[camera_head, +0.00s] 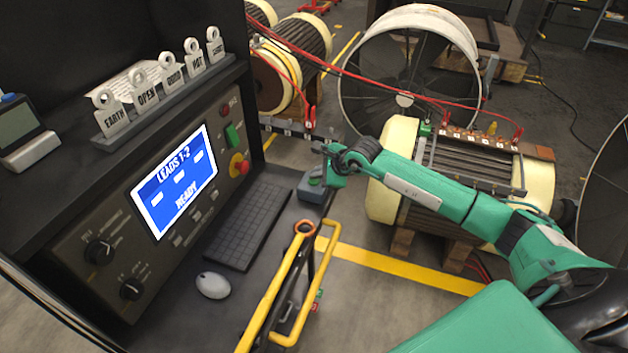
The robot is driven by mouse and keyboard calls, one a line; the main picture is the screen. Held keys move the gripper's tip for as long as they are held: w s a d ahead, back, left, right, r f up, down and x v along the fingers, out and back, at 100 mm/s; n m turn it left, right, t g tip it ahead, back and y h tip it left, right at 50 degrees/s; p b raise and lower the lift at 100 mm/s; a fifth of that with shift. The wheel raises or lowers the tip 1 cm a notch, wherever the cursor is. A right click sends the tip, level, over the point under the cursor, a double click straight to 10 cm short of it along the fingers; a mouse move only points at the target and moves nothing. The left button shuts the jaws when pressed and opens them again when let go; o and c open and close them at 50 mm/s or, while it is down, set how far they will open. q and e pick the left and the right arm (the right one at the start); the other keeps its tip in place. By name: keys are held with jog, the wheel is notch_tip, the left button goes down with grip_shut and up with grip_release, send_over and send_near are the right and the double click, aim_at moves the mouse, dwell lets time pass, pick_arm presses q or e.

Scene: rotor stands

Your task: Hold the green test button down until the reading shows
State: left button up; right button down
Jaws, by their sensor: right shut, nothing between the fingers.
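A green button (232,135) sits on the dark upright panel of the console, right of the screen. The blue screen (176,180) shows "LEADS 1-2", three small white boxes and "READY"; I can read no number on it. My right gripper (322,150) reaches in from the right at the console's right edge. It is shut and empty, to the right of the green button and clearly apart from it. Its fingertips are small and hard to make out. My left gripper is not in view.
A red and yellow knob (239,165) sits just below the green button. A small grey-blue box (311,189) stands close under my right gripper. A keyboard (248,222) and mouse (213,285) lie on the shelf. Red leads (350,70) run to a rotor (400,140).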

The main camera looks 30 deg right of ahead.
aim_at(318, 181)
jog(key=shift+f+b, duration=0.4)
jog(key=shift+r, duration=0.1)
dwell(2.8)
jog(key=shift+r, duration=0.75)
jog(key=shift+p, duration=0.3)
jog(key=shift+r+p, duration=0.9)
jog(key=shift+r, duration=1.6)
